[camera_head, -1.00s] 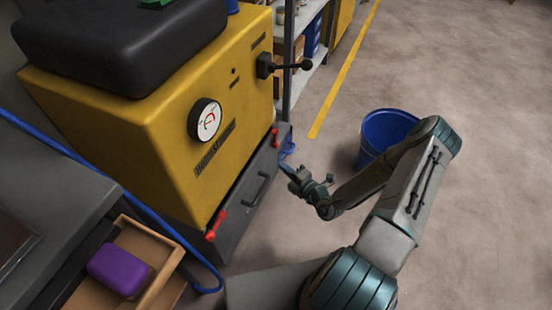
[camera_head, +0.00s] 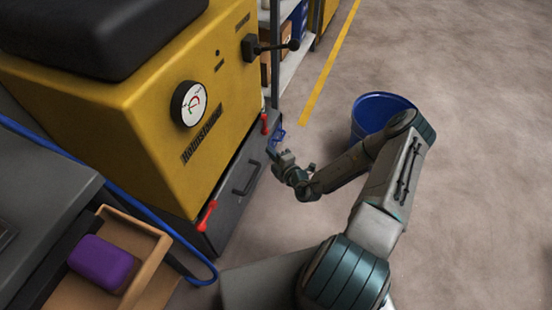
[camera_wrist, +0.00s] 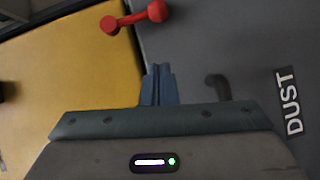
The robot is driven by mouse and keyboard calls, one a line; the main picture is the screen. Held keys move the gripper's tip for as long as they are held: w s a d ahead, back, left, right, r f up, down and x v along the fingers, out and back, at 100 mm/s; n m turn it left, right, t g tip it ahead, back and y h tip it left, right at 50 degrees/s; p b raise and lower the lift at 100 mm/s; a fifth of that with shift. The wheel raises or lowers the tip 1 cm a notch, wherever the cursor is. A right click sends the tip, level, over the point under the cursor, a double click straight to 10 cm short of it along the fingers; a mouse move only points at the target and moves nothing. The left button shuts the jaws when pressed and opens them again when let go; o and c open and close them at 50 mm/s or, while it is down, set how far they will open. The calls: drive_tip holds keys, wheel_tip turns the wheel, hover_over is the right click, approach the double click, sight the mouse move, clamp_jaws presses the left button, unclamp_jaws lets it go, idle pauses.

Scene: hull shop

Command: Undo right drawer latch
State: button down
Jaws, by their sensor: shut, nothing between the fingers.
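The dark grey drawer (camera_head: 229,202) is set low in the yellow machine. Its right latch (camera_head: 264,123) is red, at the far right end of the drawer's top edge. In the wrist view a red latch with rounded ends (camera_wrist: 135,18) lies across the seam between yellow body and grey drawer. A second red latch (camera_head: 207,215) is at the drawer's left end. My gripper (camera_head: 273,151) is in front of the drawer's right part, below the right latch. In the wrist view its fingers (camera_wrist: 158,85) are together and empty, pointing toward the latch, apart from it.
A dark drawer handle (camera_head: 248,177) sticks out beside my gripper; a DUST label (camera_wrist: 290,103) is on the drawer front. A blue bucket (camera_head: 379,108) stands behind my arm. An open wooden drawer (camera_head: 150,240) with a purple block (camera_head: 103,265) is at lower left. Floor at right is clear.

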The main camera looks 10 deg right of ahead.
sight(264, 126)
drive_tip(key=w+b, duration=0.1)
drive_tip(key=w, duration=0.2)
drive_tip(key=w+f+b, duration=0.1)
drive_tip(key=w, duration=0.3)
drive_tip(key=shift+a+f+b, duration=0.2)
drive_tip(key=shift+b, duration=0.2)
drive_tip(key=shift+w+d, duration=0.2)
drive_tip(key=shift+w, duration=0.3)
drive_tip(key=shift+a, duration=0.1)
drive_tip(key=shift+d, duration=0.2)
